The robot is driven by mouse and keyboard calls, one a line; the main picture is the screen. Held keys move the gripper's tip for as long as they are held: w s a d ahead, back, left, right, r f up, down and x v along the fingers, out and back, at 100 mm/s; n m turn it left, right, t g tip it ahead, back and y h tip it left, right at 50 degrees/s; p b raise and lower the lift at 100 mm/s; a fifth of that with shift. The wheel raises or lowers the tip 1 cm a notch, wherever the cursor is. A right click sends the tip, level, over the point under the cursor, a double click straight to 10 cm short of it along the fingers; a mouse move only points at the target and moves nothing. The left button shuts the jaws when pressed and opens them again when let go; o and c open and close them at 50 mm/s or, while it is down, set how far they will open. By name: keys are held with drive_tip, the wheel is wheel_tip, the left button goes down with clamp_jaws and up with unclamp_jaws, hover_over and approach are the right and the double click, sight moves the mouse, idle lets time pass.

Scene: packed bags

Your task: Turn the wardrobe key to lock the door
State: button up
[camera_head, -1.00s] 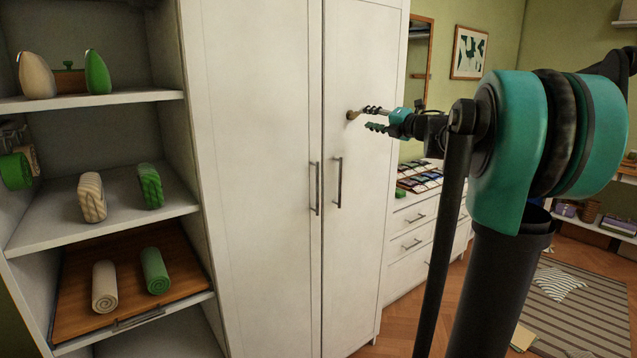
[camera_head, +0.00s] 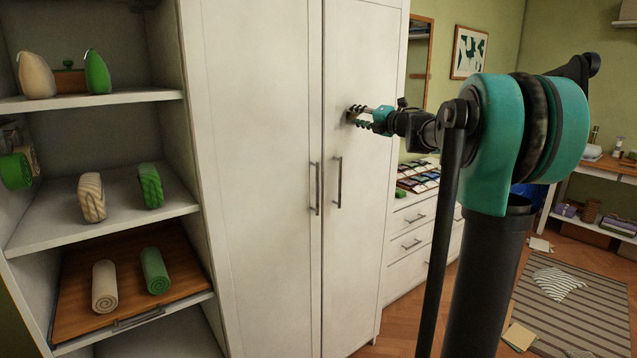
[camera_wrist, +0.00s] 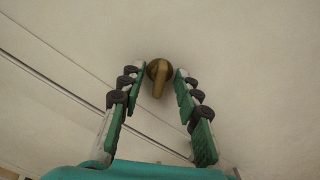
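The white wardrobe has two tall doors, both shut; the right door (camera_head: 357,60) carries the key. The brass key (camera_wrist: 159,80) stands out from a round brass base on the door in the wrist view, its flat grip lying roughly along the picture's vertical. My gripper (camera_wrist: 161,90) is open, one finger on each side of the key, with a narrow gap to it on both sides. In the head view my gripper (camera_head: 358,116) is at the right door's upper part and mostly hides the key.
Door handles (camera_head: 337,183) sit below my gripper. Open shelves (camera_head: 110,205) with rolled towels and other items stand left. A white drawer unit (camera_head: 425,240) stands to the right. A striped rug (camera_head: 580,310) lies on the floor.

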drive_tip(key=c, duration=0.6)
drive_tip(key=shift+o, duration=0.2)
drive_tip(key=m, duration=0.5)
drive_tip(key=shift+m, duration=0.4)
drive_tip(key=o, duration=0.9)
drive_tip(key=shift+o, duration=0.2)
drive_tip(key=shift+d, duration=0.1)
